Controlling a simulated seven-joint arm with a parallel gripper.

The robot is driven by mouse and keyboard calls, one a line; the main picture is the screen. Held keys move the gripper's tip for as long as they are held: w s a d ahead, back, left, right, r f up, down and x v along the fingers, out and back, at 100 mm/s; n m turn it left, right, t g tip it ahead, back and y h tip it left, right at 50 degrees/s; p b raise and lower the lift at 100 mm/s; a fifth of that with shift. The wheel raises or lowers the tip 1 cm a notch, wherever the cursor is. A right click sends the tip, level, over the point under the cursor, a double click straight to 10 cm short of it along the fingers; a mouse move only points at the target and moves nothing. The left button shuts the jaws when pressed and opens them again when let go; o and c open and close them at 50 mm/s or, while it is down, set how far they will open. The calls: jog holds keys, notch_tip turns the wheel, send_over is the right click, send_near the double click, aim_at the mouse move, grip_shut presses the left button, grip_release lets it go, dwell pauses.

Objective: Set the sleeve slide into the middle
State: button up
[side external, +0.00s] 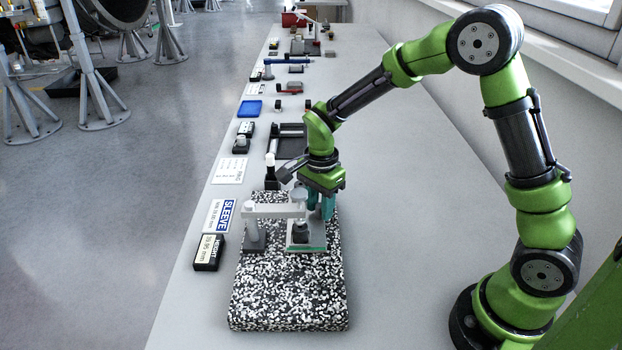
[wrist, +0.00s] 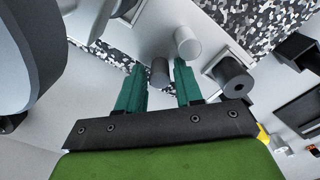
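My gripper (side external: 322,212) is low over the back right part of a speckled black-and-white block (side external: 285,295). In the wrist view its two teal fingers (wrist: 160,72) stand apart. A dark grey cylinder (wrist: 159,74) shows between the fingertips, with a narrow gap on each side; I cannot tell whether it is the sleeve slide. A pale grey cylinder (wrist: 187,42) stands just beyond. A dark holed cylinder (wrist: 233,80) sits on a square plate to the right. In the side view a pale bar (side external: 272,211) spans from a left post (side external: 254,235) toward the fixture plate (side external: 306,249). My fingers partly hide the fixture.
A SLEEVE sign (side external: 220,215) and a black labelled box (side external: 208,253) lie left of the block. A dark tray (side external: 291,142), a blue pad (side external: 250,109) and several small parts line the bench behind. The bench right of the block is clear.

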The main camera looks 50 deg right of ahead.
aim_at(320, 228)
grip_shut()
jog(key=s+a, duration=0.2)
jog(key=shift+s+a, duration=0.3)
jog(key=shift+o, duration=1.6)
grip_release()
notch_tip(320, 228, up, 17)
jog(key=shift+d, duration=0.1)
